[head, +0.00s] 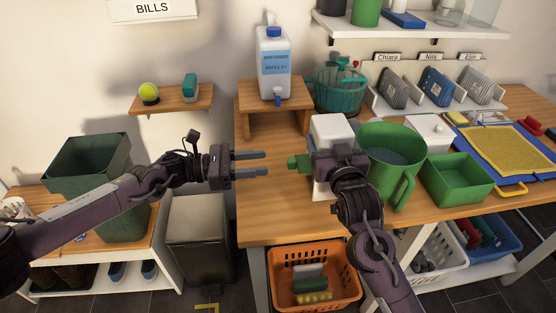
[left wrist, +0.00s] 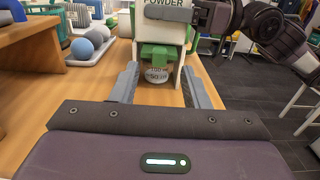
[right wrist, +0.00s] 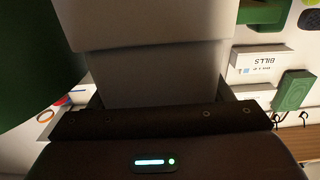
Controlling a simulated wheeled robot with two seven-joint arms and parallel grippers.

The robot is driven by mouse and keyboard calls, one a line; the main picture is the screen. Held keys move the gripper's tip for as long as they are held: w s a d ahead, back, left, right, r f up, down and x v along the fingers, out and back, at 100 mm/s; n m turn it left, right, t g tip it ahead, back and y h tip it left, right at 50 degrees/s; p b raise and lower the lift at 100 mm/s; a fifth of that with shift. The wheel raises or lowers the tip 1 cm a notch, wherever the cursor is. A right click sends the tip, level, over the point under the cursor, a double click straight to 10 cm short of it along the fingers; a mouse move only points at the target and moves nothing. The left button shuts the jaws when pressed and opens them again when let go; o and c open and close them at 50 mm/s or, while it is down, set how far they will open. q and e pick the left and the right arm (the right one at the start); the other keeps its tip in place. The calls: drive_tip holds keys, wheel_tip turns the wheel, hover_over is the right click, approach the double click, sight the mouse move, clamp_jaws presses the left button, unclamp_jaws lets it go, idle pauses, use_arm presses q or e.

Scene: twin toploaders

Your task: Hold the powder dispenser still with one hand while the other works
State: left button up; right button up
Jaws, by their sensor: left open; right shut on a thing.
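The powder dispenser (head: 330,130) is a white upright box with a green part sticking out on its left, on the wooden table. My right gripper (head: 338,162) is shut on its body; the right wrist view shows the white body (right wrist: 145,70) between the fingers. My left gripper (head: 267,163) is open and empty, left of the dispenser and pointing at it. In the left wrist view the dispenser (left wrist: 191,55) carries the word POWDER and a green spout piece (left wrist: 160,53). A small cup with printed marks (left wrist: 157,75) shows below that piece, between the open fingers.
A green jug (head: 404,158) and a green bin (head: 457,180) stand right of the dispenser. A softener bottle (head: 273,67) stands on a wooden riser (head: 257,97) behind. An orange basket (head: 283,284) is below the table. Table front-left is clear.

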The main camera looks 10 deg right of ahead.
use_arm(q)
approach(307, 162)
drive_tip(key=d, duration=0.1)
drive_tip(key=d+r, duration=0.1)
drive_tip(key=d, duration=0.1)
drive_tip(key=shift+w+d, duration=0.15)
drive_tip(key=shift+d, duration=0.2)
clamp_jaws()
